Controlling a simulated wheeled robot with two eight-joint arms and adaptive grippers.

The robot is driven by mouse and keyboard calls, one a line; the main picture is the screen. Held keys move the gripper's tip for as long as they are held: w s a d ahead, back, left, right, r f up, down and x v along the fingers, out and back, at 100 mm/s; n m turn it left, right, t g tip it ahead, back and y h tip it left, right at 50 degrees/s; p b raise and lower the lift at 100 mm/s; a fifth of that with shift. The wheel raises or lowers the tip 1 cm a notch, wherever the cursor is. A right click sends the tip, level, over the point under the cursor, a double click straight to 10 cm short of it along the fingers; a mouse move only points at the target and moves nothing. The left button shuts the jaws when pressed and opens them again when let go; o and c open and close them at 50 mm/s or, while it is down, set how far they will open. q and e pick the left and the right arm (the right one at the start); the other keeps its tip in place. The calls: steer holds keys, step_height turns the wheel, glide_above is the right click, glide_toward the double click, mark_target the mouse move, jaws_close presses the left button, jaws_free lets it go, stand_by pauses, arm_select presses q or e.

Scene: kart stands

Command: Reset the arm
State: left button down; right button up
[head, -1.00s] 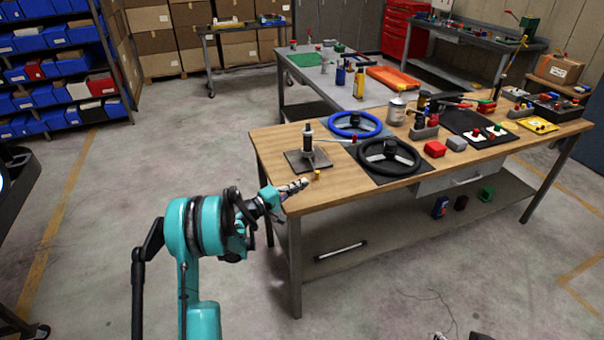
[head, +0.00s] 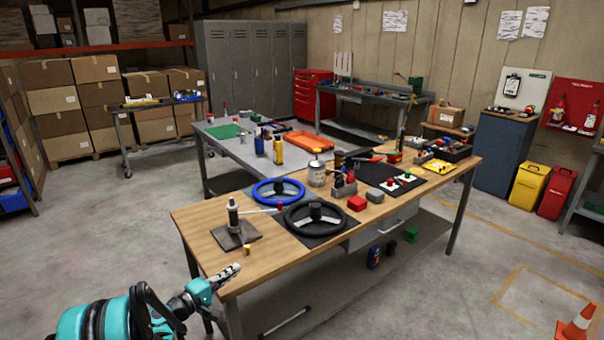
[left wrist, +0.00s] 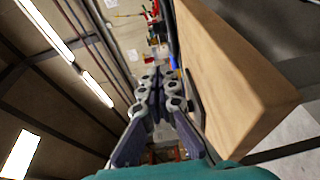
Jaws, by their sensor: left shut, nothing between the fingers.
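My left gripper (head: 224,277) is at the near left corner of the wooden workbench (head: 210,259), beside its front edge. It is shut and empty. In the left wrist view my left gripper (left wrist: 158,85) has its fingers together, with the bench edge (left wrist: 235,75) close on the right. My teal left arm comes in at the bottom left of the head view. My right gripper is not in view.
A grey table (head: 222,151) stands behind. The floor at left is clear.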

arm_select(q)
steer(key=s+d+r+m+g+y, duration=0.2)
steer(key=s+d+r+m+g, duration=0.1)
steer(key=s+d, duration=0.35)
steer(key=s+d+r+m+g+y, duration=0.1)
steer(key=s+d+r+m+g, duration=0.2)
steer(key=s+d, duration=0.35)
steer(key=s+a+f+m+g+y, duration=0.1)
steer(key=s+m+y, duration=0.1)
steer(key=s, duration=0.9)
steer(key=s+a+f+m+y, duration=0.1)
steer(key=s+m+y, duration=0.2)
steer(key=s, duration=0.8)
steer(key=shift+a+g+y, duration=0.25)
steer(key=shift+g+y, duration=0.15)
steer(key=shift+y, duration=0.1)
